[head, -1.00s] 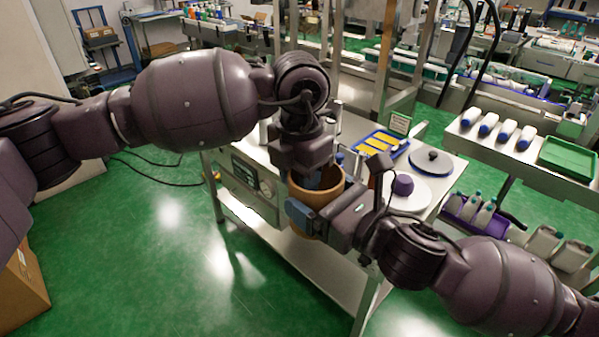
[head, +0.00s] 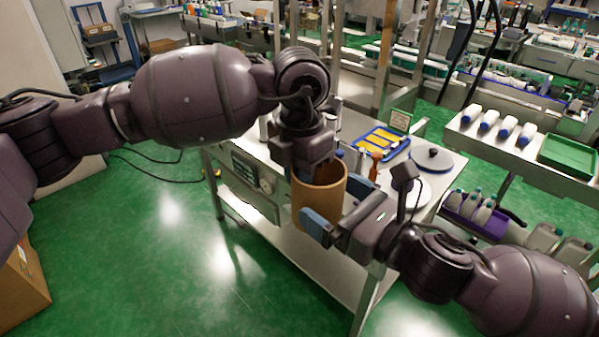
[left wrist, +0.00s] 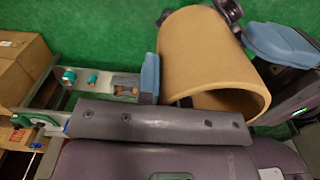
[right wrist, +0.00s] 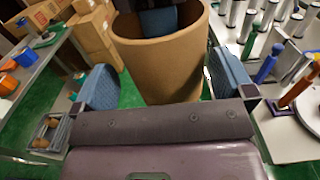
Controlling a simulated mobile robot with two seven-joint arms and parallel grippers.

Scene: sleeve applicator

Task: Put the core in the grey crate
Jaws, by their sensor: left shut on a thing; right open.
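The core, a tan cardboard tube (head: 320,205), hangs upright near the front edge of the steel table in the head view. Its open end shows in the left wrist view (left wrist: 205,55), and its side in the right wrist view (right wrist: 165,65). My left gripper (head: 318,165) is shut on the tube's upper wall, one finger inside the tube and mostly hidden. My right gripper (head: 340,205) is open, its blue fingers on either side of the tube in the right wrist view (right wrist: 168,85).
A purple crate (head: 478,217) and a green bin (head: 568,155) are at the right. Green floor is open at the left.

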